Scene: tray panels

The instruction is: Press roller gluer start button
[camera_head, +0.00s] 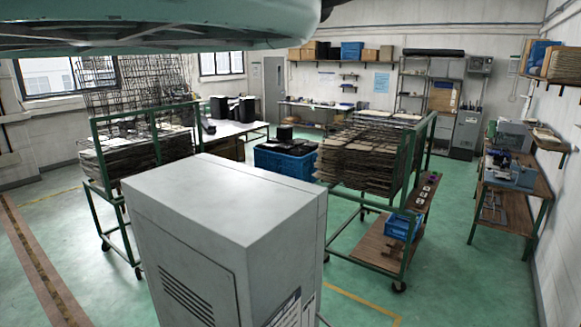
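I cannot make out a start button in this view, and I cannot identify the roller gluer with certainty. A large grey metal cabinet (185,255) stands upright close in front of me. It has a vented door panel on its front left face and a label low on the right. A pale teal body (150,30) with a dark underside spans the top left, close to the camera; I cannot tell what it is. My gripper is not in view.
Green rack carts stand left (97,190) and right (407,170) of the cabinet, stacked with panels. A blue crate (284,163) sits behind it. A wooden workbench (515,180) lines the right wall. Green floor is open between the right cart and bench.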

